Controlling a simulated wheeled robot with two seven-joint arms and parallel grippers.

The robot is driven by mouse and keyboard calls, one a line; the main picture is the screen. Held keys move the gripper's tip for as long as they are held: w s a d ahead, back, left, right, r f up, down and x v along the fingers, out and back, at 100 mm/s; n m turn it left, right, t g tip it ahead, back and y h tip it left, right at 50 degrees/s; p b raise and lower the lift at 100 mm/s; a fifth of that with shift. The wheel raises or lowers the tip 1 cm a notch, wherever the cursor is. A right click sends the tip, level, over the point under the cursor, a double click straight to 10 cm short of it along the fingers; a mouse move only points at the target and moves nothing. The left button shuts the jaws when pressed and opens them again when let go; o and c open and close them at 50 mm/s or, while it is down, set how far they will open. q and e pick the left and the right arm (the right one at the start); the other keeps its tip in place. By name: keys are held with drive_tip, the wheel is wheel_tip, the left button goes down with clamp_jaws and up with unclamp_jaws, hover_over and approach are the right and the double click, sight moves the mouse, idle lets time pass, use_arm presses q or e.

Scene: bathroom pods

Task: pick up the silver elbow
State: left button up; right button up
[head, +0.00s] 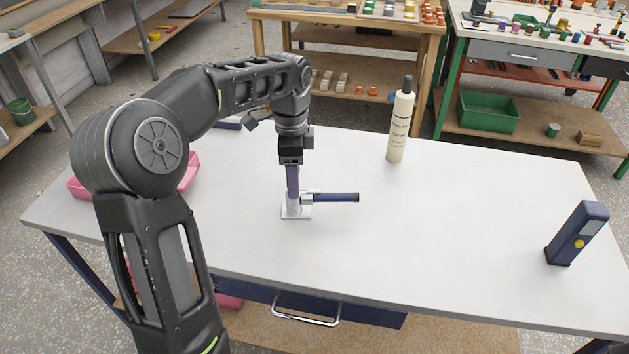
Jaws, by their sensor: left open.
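A small silver elbow (307,197) is near the middle of the white worktable, joined to a dark blue tube (338,197) that points right. A pale square base (296,213) is under it on the tabletop. An upright dark blue tube (292,181) rises from this assembly. My left gripper (291,160) points down directly over the upright tube, its jaws open. The gripper's body hides the tube's top, so I cannot tell whether the fingers straddle it. My right gripper is not in view.
A sealant bottle (400,125) stands upright at the back of the worktable (450,215). A dark blue device (577,234) stands at the right. A pink tray (188,172) is partly hidden behind my left arm. The tabletop between the assembly and the device is clear.

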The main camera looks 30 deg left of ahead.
sight(300, 201)
use_arm(q)
drive_tip(key=shift+w, duration=0.3)
drive_tip(key=shift+s+r, duration=0.1)
drive_tip(key=shift+s, duration=0.1)
drive_tip(key=shift+f, duration=1.3)
drive_tip(key=shift+s+d+f+p, duration=0.15)
drive_tip(key=shift+f+p, duration=0.1)
drive_tip(key=shift+f, duration=1.05)
drive_tip(key=shift+s+d+f+p, duration=0.15)
drive_tip(key=shift+f+p, duration=0.1)
drive_tip(key=shift+f, duration=1.05)
drive_tip(key=shift+a, duration=0.1)
